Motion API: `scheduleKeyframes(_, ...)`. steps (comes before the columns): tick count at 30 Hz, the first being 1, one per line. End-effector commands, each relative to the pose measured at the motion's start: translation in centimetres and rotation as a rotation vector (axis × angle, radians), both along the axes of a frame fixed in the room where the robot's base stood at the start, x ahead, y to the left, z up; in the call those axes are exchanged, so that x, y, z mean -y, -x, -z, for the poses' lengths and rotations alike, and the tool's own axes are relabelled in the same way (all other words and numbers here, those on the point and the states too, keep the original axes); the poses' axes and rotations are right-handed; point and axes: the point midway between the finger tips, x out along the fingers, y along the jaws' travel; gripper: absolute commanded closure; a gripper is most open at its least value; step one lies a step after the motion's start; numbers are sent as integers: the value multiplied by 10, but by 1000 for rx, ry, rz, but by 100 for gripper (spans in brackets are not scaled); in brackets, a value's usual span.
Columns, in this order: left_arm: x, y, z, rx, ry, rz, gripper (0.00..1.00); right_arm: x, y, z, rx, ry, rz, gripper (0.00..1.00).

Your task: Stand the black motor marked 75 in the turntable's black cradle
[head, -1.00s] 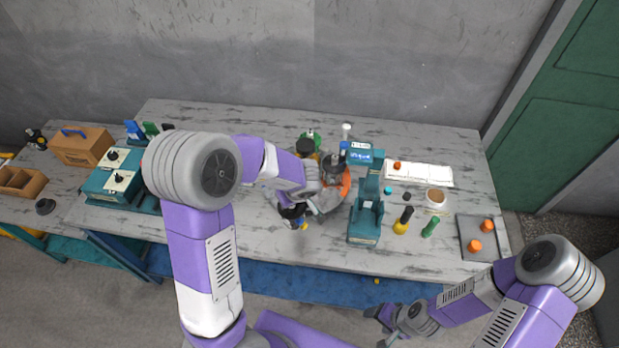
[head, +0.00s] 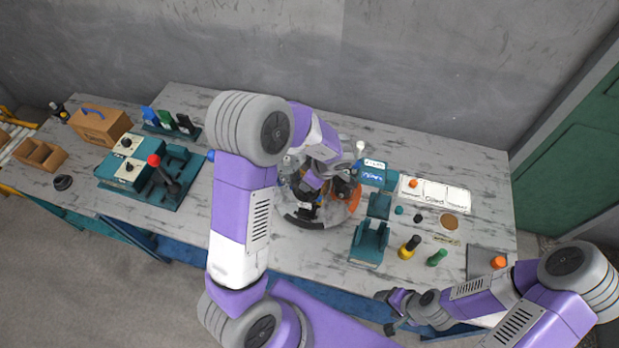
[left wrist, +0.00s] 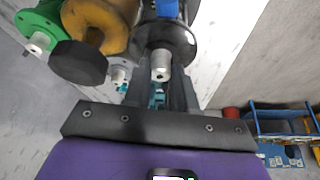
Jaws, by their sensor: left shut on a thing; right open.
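My left gripper (head: 312,192) is over the turntable (head: 303,222), a round grey plate with an orange part at its right. In the left wrist view it is shut on a black motor (left wrist: 165,38) with a round black flange, a silver shaft end and a blue part above. The mark 75 cannot be read. A green motor (left wrist: 38,22) and a yellow one (left wrist: 95,22) stand beside it in that view. The turntable's black cradle cannot be told apart under my arm. My right gripper (head: 386,312) is open and empty, off the table's front edge.
A teal press (head: 369,243) stands right of the turntable. Beyond it are a yellow-and-black bottle (head: 408,247), a green one (head: 437,257) and a white board (head: 443,197). A teal control box with a red-knobbed lever (head: 154,160) stands left. Bare table lies along the back.

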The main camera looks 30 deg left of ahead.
Motion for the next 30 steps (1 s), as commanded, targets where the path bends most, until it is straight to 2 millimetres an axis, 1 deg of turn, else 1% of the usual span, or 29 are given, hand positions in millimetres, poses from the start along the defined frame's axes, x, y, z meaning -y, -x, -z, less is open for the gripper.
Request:
scheduleKeyframes(7, 0, -2, 13, 5, -2, 3, 100, 0, 0, 4, 0, 0, 0, 34)
scheduleKeyframes(12, 0, -1, 35, 2, -2, 4, 100, 0, 0, 10, 1, 0, 0, 34)
scheduleKeyframes(15, 0, -2, 44, 4, -1, 3, 100, 0, 0, 12, 1, 0, 0, 34)
scheduleKeyframes(27, 0, -2, 47, 4, -2, 4, 100, 0, 0, 10, 1, 0, 0, 34)
scheduleKeyframes(28, 0, -1, 48, 1, 0, 4, 70, 0, 0, 10, 1, 0, 0, 34)
scheduleKeyframes(30, 0, -1, 48, 1, 0, 4, 59, 0, 0, 10, 1, 0, 0, 34)
